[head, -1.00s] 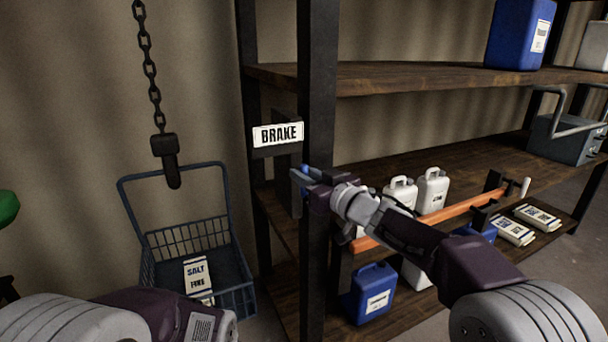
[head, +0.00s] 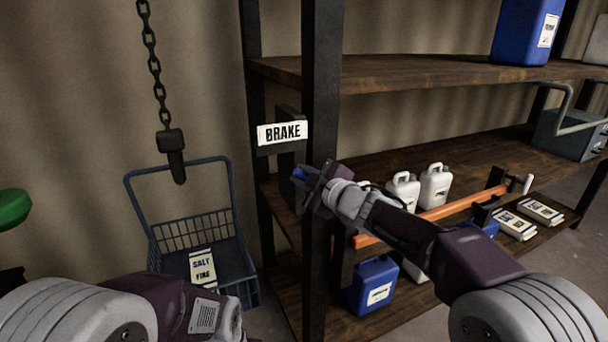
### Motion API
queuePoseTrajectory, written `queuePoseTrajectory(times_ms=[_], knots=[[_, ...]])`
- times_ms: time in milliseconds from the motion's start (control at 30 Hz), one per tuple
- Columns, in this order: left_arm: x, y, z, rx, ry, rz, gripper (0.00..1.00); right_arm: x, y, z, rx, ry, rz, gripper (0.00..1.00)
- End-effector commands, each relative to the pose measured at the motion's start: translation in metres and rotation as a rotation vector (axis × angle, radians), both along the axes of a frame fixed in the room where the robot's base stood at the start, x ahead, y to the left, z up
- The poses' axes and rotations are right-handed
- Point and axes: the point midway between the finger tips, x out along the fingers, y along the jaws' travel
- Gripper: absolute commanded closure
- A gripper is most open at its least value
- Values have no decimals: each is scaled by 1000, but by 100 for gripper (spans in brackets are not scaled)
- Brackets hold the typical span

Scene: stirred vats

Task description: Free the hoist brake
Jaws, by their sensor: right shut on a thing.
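The white BRAKE sign (head: 282,132) is fixed on a dark bracket at the shelf's front left post. Just below it, my right gripper (head: 302,175) is shut on a small blue piece, the brake handle (head: 299,174), of which only the tip shows between the fingers. The rest of the brake is hidden by my gripper and the dark post. My left arm comes in at the lower left; its gripper is not in view. The hoist chain (head: 154,65) hangs at the left with a dark hook (head: 174,155) above a blue wire basket (head: 246,290).
A bag marked SALT FINE (head: 203,268) lies in the basket. The dark shelf post (head: 322,90) stands close to my right gripper. White jugs (head: 434,187), a blue jug (head: 373,284) and an orange bar (head: 450,208) are at the right.

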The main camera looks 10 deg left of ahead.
Motion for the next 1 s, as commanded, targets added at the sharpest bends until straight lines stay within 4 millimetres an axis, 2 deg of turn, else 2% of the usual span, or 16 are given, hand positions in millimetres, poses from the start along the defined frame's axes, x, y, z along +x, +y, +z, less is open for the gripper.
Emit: queuePoseTrajectory(times_ms=[500, 1000], knots=[[0, 0, -21, 0, 0, 0, 100, -2, 4, -10, -391, -241, 2, 100], [0, 0, -33, 0, 0, 0, 100, -2, 4, -12, -586, -360, 1, 100]])
